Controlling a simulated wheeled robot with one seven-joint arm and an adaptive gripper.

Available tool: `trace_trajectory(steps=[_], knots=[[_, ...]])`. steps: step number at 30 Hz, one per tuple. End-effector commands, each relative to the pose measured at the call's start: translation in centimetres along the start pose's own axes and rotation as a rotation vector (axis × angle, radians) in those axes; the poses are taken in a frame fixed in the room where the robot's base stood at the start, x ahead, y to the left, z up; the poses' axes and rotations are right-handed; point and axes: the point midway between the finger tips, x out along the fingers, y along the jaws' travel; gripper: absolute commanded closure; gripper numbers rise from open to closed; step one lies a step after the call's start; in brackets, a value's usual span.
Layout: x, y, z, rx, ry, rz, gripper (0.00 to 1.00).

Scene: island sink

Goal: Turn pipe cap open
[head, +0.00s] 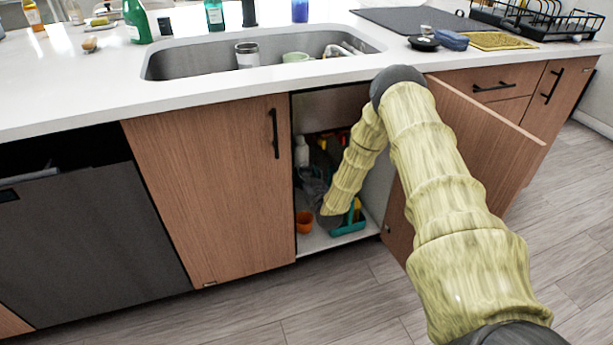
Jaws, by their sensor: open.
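My arm comes from the lower right, bends above the counter edge and reaches down into the open cabinet (317,243) under the sink. The end of the arm is low inside the cabinet, above its floor. My gripper itself cannot be made out there. I cannot pick out the pipe or its cap. The inside is dark, and my forearm covers part of it.
An orange cup (304,222) and a teal tool (349,226) are on the cabinet floor, with a white bottle (301,152) at the left. The open door (480,130) stands right; the left door (212,190) is shut. The sink (205,62) is above.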

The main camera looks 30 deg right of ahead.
Motion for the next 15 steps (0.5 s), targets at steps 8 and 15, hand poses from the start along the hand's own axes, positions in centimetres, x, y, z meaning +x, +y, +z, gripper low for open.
trace_trajectory(steps=[8, 15], knots=[[0.00, -0.02, 0.00, 0.000, 0.000, 0.000, 0.56], [-0.01, -0.02, 0.00, 0.000, 0.000, 0.000, 0.86]])
